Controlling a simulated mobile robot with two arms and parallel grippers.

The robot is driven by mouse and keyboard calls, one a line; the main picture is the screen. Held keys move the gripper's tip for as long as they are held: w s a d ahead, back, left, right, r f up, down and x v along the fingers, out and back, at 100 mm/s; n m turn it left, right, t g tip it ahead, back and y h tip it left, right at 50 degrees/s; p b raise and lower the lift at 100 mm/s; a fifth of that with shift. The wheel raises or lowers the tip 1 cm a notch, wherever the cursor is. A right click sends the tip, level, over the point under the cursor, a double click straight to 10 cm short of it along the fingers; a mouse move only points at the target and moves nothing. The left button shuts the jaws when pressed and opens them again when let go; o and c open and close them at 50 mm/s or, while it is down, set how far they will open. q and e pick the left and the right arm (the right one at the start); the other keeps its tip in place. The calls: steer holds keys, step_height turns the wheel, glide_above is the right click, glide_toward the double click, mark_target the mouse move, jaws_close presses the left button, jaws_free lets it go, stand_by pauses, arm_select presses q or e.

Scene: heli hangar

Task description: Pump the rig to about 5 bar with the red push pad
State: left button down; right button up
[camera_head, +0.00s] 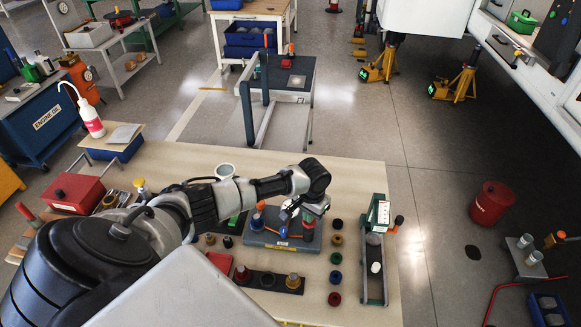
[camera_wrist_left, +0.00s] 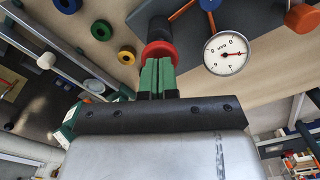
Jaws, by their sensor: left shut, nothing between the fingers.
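The pump rig, a grey plate (camera_head: 270,240) with blue and orange parts, sits on the bench. In the left wrist view, the red push pad (camera_wrist_left: 160,50) tops a dark cylinder; it also shows in the head view (camera_head: 308,222). My left gripper (camera_wrist_left: 158,62), with green fingers, is shut and empty. Its tips are right at the pad; I cannot tell whether they touch it. A round white pressure gauge (camera_wrist_left: 226,54) with a red needle is beside the pad in the left wrist view; its exact reading is too small to tell. My right gripper is not in view.
Coloured rings (camera_head: 335,277) lie right of the rig, then a green-and-grey frame (camera_head: 375,250). A dark strip with knobs (camera_head: 268,281) lies in front. A red box (camera_head: 75,194) is at the left. The bench behind the rig is mostly clear.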

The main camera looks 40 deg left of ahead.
arm_select(q)
steer(key=shift+s+f+b, duration=0.1)
steer(key=shift+f+b, duration=0.9)
steer(key=shift+f, duration=0.75)
step_height(320, 180, up, 3)
steer(key=p, duration=0.4)
steer(key=shift+r, duration=0.45)
steer(key=shift+f, duration=0.25)
steer(key=shift+f+b, duration=1.1)
steer(key=shift+f, duration=0.65)
step_height(320, 180, up, 4)
steer(key=p, duration=0.4)
steer(key=shift+f, duration=0.2)
steer(key=shift+r, duration=0.15)
